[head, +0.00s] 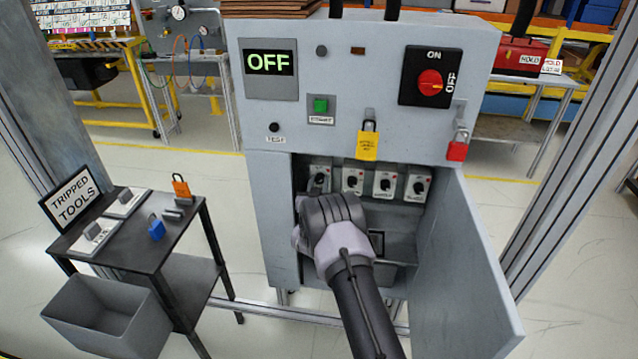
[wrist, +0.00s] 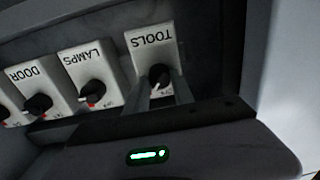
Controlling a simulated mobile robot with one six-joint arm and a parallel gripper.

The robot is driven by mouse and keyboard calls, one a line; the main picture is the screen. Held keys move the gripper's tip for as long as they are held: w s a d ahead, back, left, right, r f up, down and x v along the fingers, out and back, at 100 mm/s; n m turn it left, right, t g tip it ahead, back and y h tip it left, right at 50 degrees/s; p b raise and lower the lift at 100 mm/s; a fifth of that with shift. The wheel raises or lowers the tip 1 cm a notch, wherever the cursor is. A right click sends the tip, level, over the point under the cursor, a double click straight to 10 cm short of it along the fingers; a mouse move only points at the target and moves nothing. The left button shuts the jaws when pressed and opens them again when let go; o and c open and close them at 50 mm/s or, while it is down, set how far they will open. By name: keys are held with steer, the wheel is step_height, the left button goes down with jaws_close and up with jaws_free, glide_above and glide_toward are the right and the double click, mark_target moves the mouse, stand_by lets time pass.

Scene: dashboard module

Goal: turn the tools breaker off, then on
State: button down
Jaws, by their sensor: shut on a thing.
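The tools breaker (wrist: 150,45) is a white switch block with a black rotary knob, labelled TOOLS upside down in the wrist view. In the head view it is the leftmost breaker (head: 319,170) in the row inside the open cabinet. My gripper (wrist: 160,88) is at the tools breaker, its fingers shut on the black knob. In the head view my gripper (head: 320,188) reaches into the cabinet from below and hides the lower part of this breaker. The knob's exact angle is partly hidden by the fingers.
Lamps (wrist: 90,75) and door (wrist: 38,88) breakers stand beside it, close together. The open cabinet door (head: 465,265) stands to the right. A display (head: 269,62) reads OFF. Yellow (head: 367,146) and red (head: 457,151) padlocks hang above. A black tool table (head: 140,250) is at left.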

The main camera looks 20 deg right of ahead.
steer(key=n, duration=0.4)
steer(key=shift+a+n, duration=0.1)
steer(key=shift+n, duration=0.2)
steer(key=shift+w+n, duration=0.1)
steer(key=shift+n, duration=1.8)
steer(key=shift+f+n, duration=0.1)
steer(key=shift+n, duration=0.2)
steer(key=c, duration=1.1)
jaws_free()
steer(key=shift+a, duration=0.1)
steer(key=p+v, duration=0.2)
steer(key=v, duration=0.3)
steer(key=p+v, duration=0.1)
steer(key=v, duration=0.5)
steer(key=p+v, duration=0.2)
steer(key=v, duration=0.4)
steer(key=shift+a+r+p, duration=0.25)
steer(key=shift+r+p, duration=0.05)
steer(key=shift+p, duration=0.05)
